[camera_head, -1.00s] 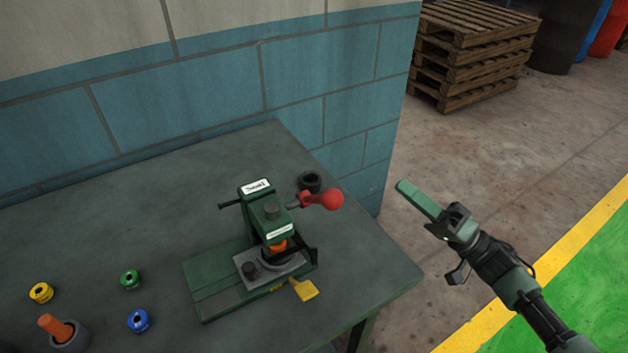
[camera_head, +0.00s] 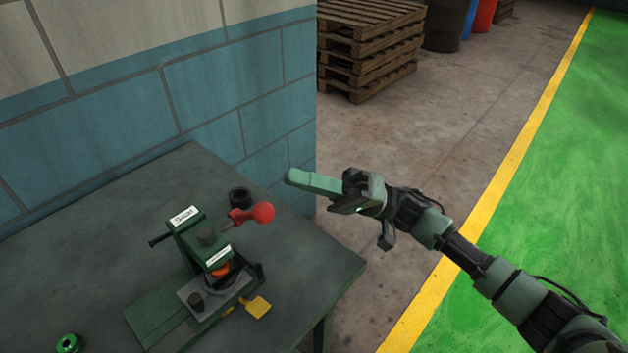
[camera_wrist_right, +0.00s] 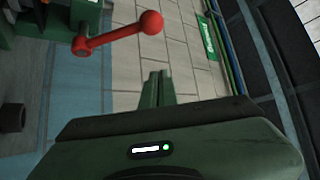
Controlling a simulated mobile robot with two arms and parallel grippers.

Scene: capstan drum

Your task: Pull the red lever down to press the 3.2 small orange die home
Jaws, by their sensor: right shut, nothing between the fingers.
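The green press (camera_head: 205,245) stands on the dark table. Its red lever (camera_head: 262,212) sticks out to the right from the top of the press, with a round ball at its end. The lever also shows in the right wrist view (camera_wrist_right: 120,32), beyond my fingertips and up to the left. The small orange die (camera_head: 219,269) shows only in part under the press head. My right gripper (camera_head: 290,178) is shut and empty, above and to the right of the lever ball and apart from it. In the right wrist view the shut fingers (camera_wrist_right: 158,90) touch nothing. My left gripper is out of view.
A yellow tab (camera_head: 258,306) sticks out at the front of the press. A black ring (camera_head: 240,197) lies behind the lever. A green ring piece (camera_head: 69,343) lies at the table's front left. A blue block wall (camera_head: 200,100) borders the table's back. Pallets (camera_head: 370,45) stand far off.

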